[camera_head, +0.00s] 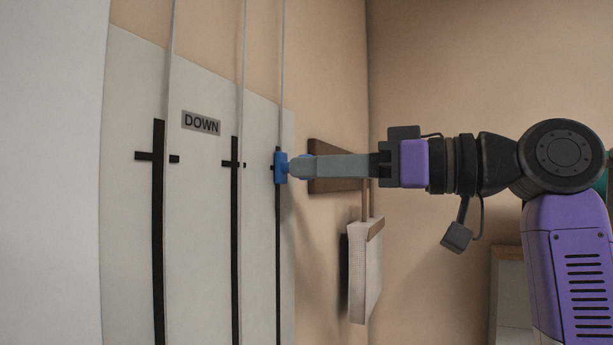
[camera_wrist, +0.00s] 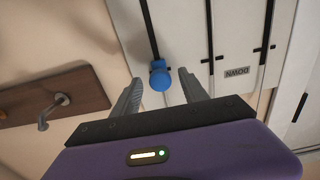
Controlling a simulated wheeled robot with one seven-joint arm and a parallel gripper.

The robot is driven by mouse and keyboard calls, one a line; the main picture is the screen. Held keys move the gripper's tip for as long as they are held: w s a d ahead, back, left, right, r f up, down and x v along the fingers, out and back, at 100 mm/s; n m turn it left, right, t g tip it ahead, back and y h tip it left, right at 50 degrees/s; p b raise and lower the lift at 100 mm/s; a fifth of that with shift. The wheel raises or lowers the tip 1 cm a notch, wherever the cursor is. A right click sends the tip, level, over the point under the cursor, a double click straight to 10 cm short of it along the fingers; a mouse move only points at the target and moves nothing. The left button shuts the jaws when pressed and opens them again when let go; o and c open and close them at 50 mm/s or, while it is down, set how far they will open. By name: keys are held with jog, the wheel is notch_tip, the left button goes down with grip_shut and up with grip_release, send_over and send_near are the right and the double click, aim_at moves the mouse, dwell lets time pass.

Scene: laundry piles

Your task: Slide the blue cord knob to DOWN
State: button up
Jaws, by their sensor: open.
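The blue cord knob (camera_head: 281,167) sits near the top of the rightmost dark slot (camera_head: 278,250) on the white panel (camera_head: 205,220), beside a short dark tick. A cord runs up from it. A grey DOWN label (camera_head: 201,123) is on the panel, up and left of the knob, and shows upside down in the wrist view (camera_wrist: 237,72). My gripper (camera_head: 300,167) reaches in from the right at the knob's height. In the wrist view, my open gripper (camera_wrist: 160,88) has one finger on each side of the round blue knob (camera_wrist: 160,78), with gaps showing. Whether a finger touches it is unclear.
Two more dark slots with cords and ticks lie left of the knob's slot. A brown wall board with a metal hook (camera_wrist: 43,124) is close to my gripper. A white hanging bag or cloth (camera_head: 365,270) is below my arm.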

jog(key=b+v, duration=0.1)
jog(key=v, duration=0.4)
dwell(0.4)
